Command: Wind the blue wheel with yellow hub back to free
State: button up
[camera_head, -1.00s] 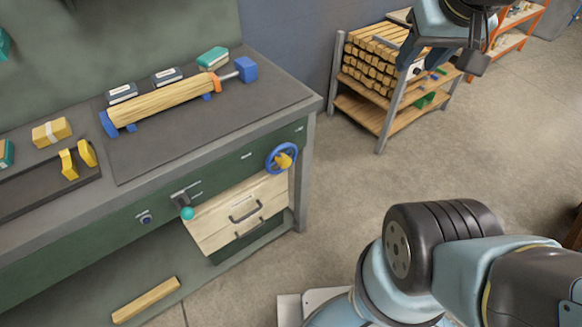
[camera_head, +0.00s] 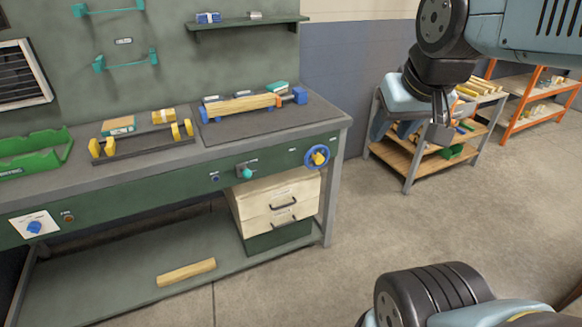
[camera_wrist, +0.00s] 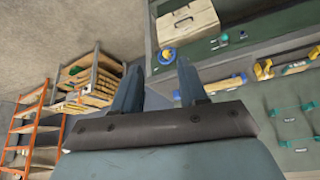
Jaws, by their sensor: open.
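The blue wheel with yellow hub (camera_head: 317,157) is on the green front of the workbench, near its right end. It also shows, tilted by the view, in the wrist view (camera_wrist: 167,55). My gripper (camera_head: 440,137) hangs in the air to the right of the wheel, well apart from it. In the wrist view my gripper (camera_wrist: 160,88) has its two fingers spread, with nothing between them. The wheel's turn position cannot be read.
Left of the wheel are a teal knob (camera_head: 247,172) and wooden drawers (camera_head: 275,204). A clamped wood piece (camera_head: 243,104) lies on the bench top. A wood rack (camera_head: 408,160) stands behind my gripper. The floor (camera_head: 400,235) before the bench is clear.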

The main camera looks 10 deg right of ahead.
jog(key=shift+s, duration=0.35)
jog(key=shift+d, duration=0.1)
jog(key=shift+o, duration=0.4)
